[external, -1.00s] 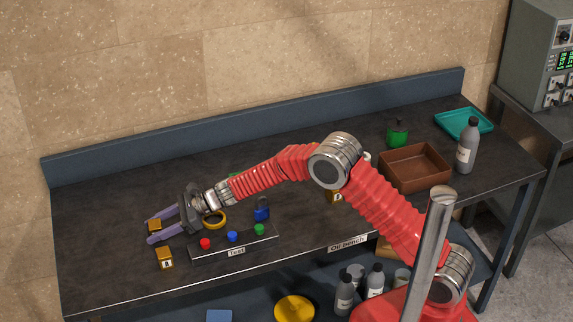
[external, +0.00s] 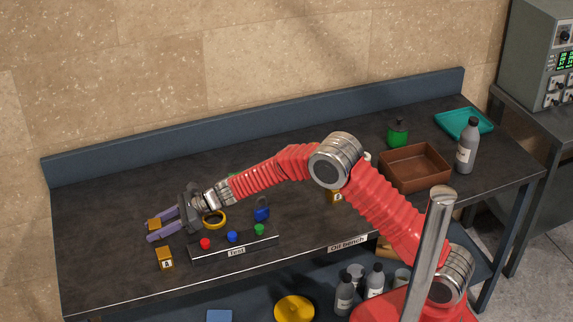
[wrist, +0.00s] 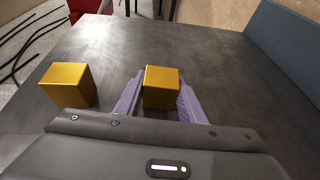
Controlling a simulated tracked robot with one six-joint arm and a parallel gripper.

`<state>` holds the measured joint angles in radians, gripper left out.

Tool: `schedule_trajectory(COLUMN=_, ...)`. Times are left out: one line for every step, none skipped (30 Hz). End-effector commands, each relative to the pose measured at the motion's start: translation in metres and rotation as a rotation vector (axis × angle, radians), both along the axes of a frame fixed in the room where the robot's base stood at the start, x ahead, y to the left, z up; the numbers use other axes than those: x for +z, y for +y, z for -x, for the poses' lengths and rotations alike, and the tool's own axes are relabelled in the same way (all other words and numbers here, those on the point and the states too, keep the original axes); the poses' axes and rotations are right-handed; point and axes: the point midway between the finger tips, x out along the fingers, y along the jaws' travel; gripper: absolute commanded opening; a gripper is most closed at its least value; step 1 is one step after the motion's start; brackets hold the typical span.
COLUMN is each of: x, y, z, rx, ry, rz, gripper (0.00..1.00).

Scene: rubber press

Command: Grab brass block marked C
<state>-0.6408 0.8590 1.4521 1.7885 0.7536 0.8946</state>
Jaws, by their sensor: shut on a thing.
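A brass block (external: 155,225) sits between the two purple fingers of my gripper (external: 164,229) on the left part of the bench. In the wrist view this brass block (wrist: 161,86) is held between the fingers of my gripper (wrist: 160,100), with a finger against each side. No letter on it can be read in either view. A second brass block (external: 166,258), marked B, stands apart near the front edge. It also shows at the left in the wrist view (wrist: 67,84). A third brass block (external: 335,196) is partly hidden behind my arm.
A test panel (external: 234,247) with red, blue and green buttons lies right of block B. A yellow ring (external: 215,219) and blue padlock (external: 262,210) are behind it. A brown tray (external: 415,168), grey bottle (external: 467,146) and teal tray (external: 464,124) stand at the right. The back left is clear.

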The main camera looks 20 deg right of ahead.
Motion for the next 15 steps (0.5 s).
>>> schedule_trajectory(x=0.005, y=0.001, z=0.000, rx=0.000, ry=-0.003, rz=-0.003, gripper=0.00)
schedule_trajectory(x=0.007, y=0.001, z=-0.001, rx=0.000, ry=-0.003, rz=-0.004, gripper=0.00)
schedule_trajectory(x=0.011, y=0.001, z=-0.001, rx=0.000, ry=-0.003, rz=-0.004, gripper=0.00)
schedule_trajectory(x=0.014, y=0.001, z=-0.001, rx=0.000, ry=-0.003, rz=-0.004, gripper=0.00)
schedule_trajectory(x=0.018, y=0.001, z=-0.001, rx=0.000, ry=-0.004, rz=-0.004, gripper=0.00)
schedule_trajectory(x=0.024, y=0.001, z=0.000, rx=0.001, ry=-0.005, rz=-0.003, gripper=0.00)
schedule_trajectory(x=0.029, y=0.001, z=0.000, rx=0.001, ry=-0.005, rz=-0.004, gripper=0.00)
schedule_trajectory(x=0.033, y=0.001, z=-0.001, rx=0.000, ry=-0.004, rz=-0.005, gripper=0.00)
schedule_trajectory(x=0.040, y=0.001, z=-0.001, rx=0.001, ry=-0.005, rz=-0.004, gripper=0.00)
schedule_trajectory(x=0.046, y=0.001, z=-0.001, rx=0.001, ry=-0.005, rz=-0.004, gripper=0.00)
schedule_trajectory(x=0.052, y=0.001, z=0.000, rx=0.001, ry=-0.005, rz=-0.004, gripper=0.00)
schedule_trajectory(x=0.058, y=0.001, z=0.000, rx=0.002, ry=-0.004, rz=-0.005, gripper=0.00)
schedule_trajectory(x=0.064, y=0.001, z=0.000, rx=0.002, ry=-0.005, rz=-0.004, gripper=0.00)
schedule_trajectory(x=0.069, y=0.001, z=0.000, rx=0.001, ry=-0.003, rz=-0.005, gripper=0.00)
schedule_trajectory(x=0.075, y=0.001, z=0.000, rx=0.002, ry=-0.004, rz=-0.004, gripper=0.00)
